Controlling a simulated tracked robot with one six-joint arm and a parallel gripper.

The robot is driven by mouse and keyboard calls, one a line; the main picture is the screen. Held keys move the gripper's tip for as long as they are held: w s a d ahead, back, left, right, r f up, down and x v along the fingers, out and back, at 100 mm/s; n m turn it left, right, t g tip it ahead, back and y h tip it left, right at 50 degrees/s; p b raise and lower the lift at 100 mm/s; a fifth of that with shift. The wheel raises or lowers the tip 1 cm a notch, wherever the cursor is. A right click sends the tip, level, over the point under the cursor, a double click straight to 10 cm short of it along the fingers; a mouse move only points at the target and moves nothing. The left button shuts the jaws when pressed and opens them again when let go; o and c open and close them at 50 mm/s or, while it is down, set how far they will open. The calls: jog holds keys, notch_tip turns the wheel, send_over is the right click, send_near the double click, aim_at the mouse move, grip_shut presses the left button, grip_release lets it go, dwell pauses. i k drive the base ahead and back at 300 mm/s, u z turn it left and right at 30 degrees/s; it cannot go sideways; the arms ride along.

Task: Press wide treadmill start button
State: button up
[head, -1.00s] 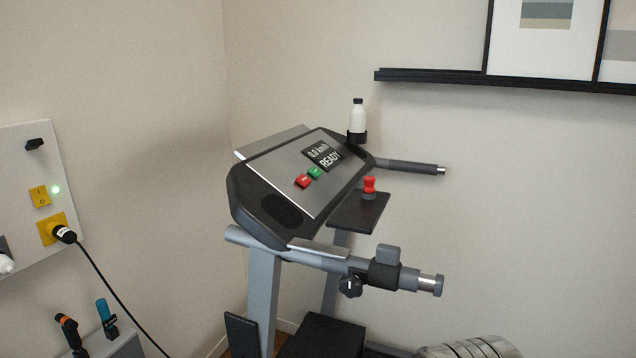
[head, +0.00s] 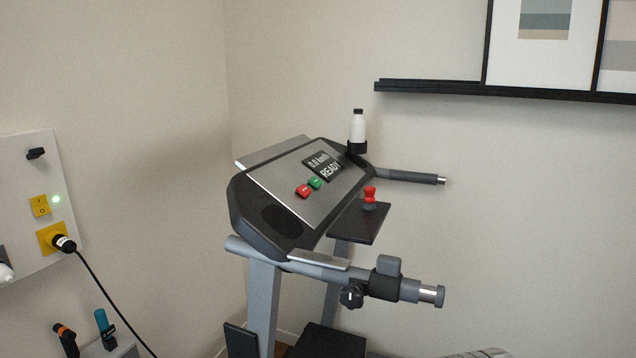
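The treadmill (head: 262,290) stands in the room corner, its console (head: 283,180) tilted up. On the console are a green button (head: 315,183) and, just left of it, a red button (head: 302,191). The labels on both are too small to read. The display (head: 322,164) above them reads "0.0 km/h" and "READY". My gripper is not in view, so its state and its distance from the buttons do not show. Nothing covers the buttons.
A white bottle (head: 357,128) stands in a holder behind the console. A red knob (head: 369,193) sits on a dark plate (head: 357,221). Handrails (head: 408,177) stick out to the right. A wall panel (head: 33,180) with a lit green lamp and plugged cable is at left.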

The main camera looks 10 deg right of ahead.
aim_at(316, 182)
jog(key=u, duration=1.85)
jog(key=i, duration=0.65)
jog(key=z, duration=0.65)
